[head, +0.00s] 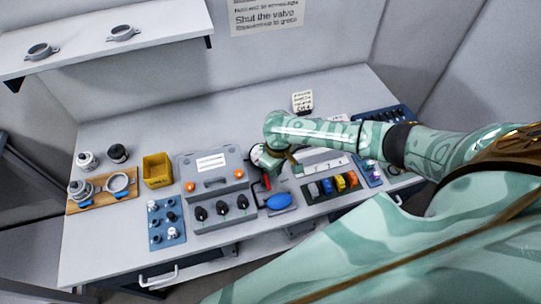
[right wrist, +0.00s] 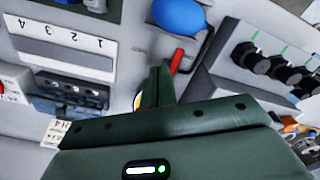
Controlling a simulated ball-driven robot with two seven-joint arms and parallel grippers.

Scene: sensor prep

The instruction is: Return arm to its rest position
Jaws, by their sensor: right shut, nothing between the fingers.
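My right arm (head: 330,134), pale green with darker patches, reaches in from the right over the bench. My right gripper (head: 266,172) is above the bench, just right of the grey case, and partly hidden by its own wrist. In the right wrist view its dark green fingers (right wrist: 157,88) are together with nothing seen between them. A red lever (right wrist: 177,61) shows close beyond the fingertips; whether they touch it I cannot tell. My left gripper is in neither view.
The grey case (head: 217,183) with black knobs is left of the gripper. A blue bulb (head: 278,201) lies in front. A yellow bin (head: 158,171) and wooden board (head: 101,203) are farther left. A shelf (head: 90,45) overhangs back left.

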